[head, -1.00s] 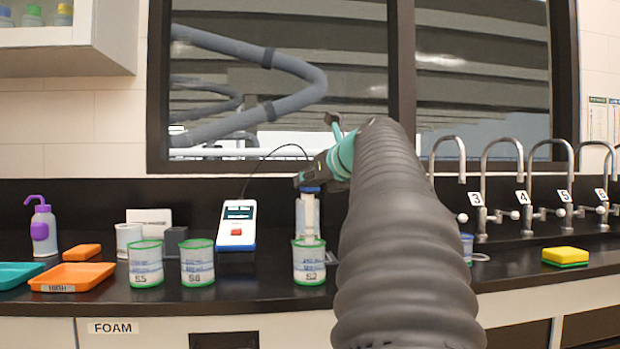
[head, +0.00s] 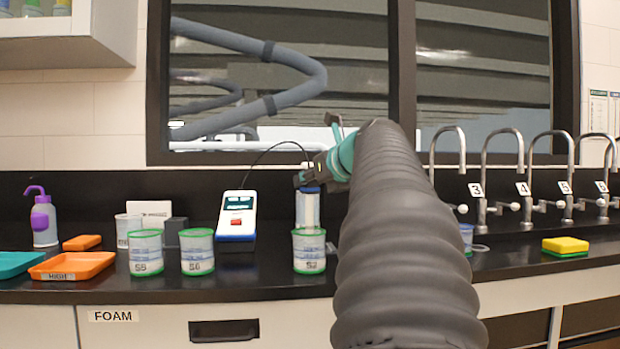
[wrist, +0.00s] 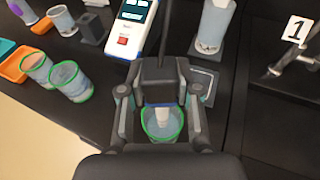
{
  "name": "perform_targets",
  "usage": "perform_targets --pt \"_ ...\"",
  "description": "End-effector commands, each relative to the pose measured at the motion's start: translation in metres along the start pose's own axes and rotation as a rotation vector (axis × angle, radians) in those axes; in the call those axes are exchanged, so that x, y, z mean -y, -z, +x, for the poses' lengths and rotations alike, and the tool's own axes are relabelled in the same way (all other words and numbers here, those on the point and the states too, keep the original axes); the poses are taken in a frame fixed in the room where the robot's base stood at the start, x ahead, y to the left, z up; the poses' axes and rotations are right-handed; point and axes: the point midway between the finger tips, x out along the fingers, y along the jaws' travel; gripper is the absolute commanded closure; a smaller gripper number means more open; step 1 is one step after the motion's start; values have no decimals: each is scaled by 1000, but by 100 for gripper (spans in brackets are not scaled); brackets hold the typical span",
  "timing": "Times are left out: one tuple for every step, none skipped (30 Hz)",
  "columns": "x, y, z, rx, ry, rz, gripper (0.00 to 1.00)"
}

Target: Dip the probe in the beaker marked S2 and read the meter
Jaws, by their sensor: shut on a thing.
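My gripper (head: 309,182) is shut on the probe (head: 309,209), a pale upright shaft with a blue top. In the wrist view the probe (wrist: 163,114) stands between the fingers, over the mouth of a green-rimmed beaker. In the head view this is beaker S2 (head: 309,256), and the shaft reaches down to its rim. I cannot tell how deep the tip goes. The meter (head: 238,213), white and blue with a red button, stands left of the probe with a thin cable. Its display is lit, but the digits are too small to read.
An orange tray (head: 70,267) and a purple-topped bottle (head: 42,220) are farther left. Taps (head: 478,180) and a yellow sponge (head: 565,245) are to the right.

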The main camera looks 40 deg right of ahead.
Motion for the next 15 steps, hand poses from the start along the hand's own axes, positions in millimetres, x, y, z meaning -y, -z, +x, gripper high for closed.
perform_targets --pt "0 3 1 1 0 0 98" --pt "0 4 1 1 0 0 98" --pt "0 6 2 1 0 -1 98" --pt "0 7 2 1 0 -1 98" --pt "0 8 2 1 0 -1 98" --pt "0 10 3 1 0 -1 98" --pt "0 11 3 1 0 -1 98" --pt "0 12 4 1 0 -1 98" --pt "0 14 4 1 0 0 98" --pt "0 15 5 1 0 0 98" --pt "0 16 5 1 0 0 98" --pt "0 18 6 1 0 0 98" --pt "0 19 6 1 0 0 98" --pt "0 21 6 1 0 0 98" --pt "0 22 7 1 1 0 98"
